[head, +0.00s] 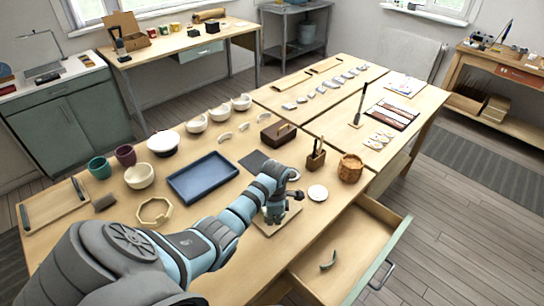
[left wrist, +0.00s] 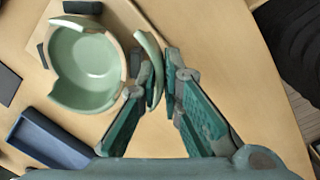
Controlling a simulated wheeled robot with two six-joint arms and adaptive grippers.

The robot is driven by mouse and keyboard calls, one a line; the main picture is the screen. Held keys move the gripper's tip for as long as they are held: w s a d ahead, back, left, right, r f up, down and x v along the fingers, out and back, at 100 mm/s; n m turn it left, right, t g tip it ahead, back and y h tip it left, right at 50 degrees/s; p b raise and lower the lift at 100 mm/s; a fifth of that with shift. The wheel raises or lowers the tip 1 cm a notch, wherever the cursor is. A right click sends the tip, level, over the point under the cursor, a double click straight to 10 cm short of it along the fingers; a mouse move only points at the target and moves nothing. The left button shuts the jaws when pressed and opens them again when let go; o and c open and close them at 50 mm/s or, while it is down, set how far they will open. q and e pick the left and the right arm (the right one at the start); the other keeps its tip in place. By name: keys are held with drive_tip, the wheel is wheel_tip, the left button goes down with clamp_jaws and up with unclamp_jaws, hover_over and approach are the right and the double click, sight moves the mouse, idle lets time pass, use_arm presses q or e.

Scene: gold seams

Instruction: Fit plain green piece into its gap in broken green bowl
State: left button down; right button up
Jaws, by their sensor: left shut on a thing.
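The broken green bowl (left wrist: 88,62) sits on a wooden stand with dark pads in the left wrist view, with breaks in its rim. My left gripper (left wrist: 162,78) is shut on a curved pale green piece (left wrist: 151,62), just right of the bowl. The piece shows no clear pattern and appears apart from the bowl's wall; its height above the table is hard to tell. In the head view my left gripper (head: 281,210) is over the stand (head: 268,224) and mostly hides the bowl. My right gripper is not in view.
A blue tray (head: 203,177) and an octagonal wooden frame (head: 154,212) lie left of the stand. A white disc (head: 317,192), a tool block (head: 316,158) and a wooden pot (head: 350,168) are to the right. Another curved green shard (head: 328,262) lies in the open drawer (head: 345,250).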

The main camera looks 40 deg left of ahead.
use_arm(q)
drive_tip(key=shift+w+a+f+n+b, duration=0.15)
drive_tip(key=shift+w+a+f+b, duration=0.2)
drive_tip(key=shift+w, duration=0.3)
drive_tip(key=shift+w+a+f+n+b, duration=0.15)
drive_tip(key=shift+w+a+f+b, duration=0.2)
drive_tip(key=shift+w, duration=0.25)
drive_tip(key=shift+w+a+r+b, duration=0.1)
drive_tip(key=shift+a+b, duration=0.2)
drive_tip(key=shift+b, duration=0.05)
drive_tip(key=shift+a+r+b, duration=0.2)
drive_tip(key=shift+a+b, duration=0.4)
drive_tip(key=shift+b, duration=0.4)
drive_tip(key=shift+a, duration=0.1)
drive_tip(key=shift+w, duration=0.2)
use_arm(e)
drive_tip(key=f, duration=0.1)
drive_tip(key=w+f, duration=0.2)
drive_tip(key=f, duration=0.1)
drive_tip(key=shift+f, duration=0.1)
use_arm(q)
drive_tip(key=shift+r, duration=0.15)
drive_tip(key=shift+n+p, duration=0.3)
drive_tip(key=shift+p, duration=0.2)
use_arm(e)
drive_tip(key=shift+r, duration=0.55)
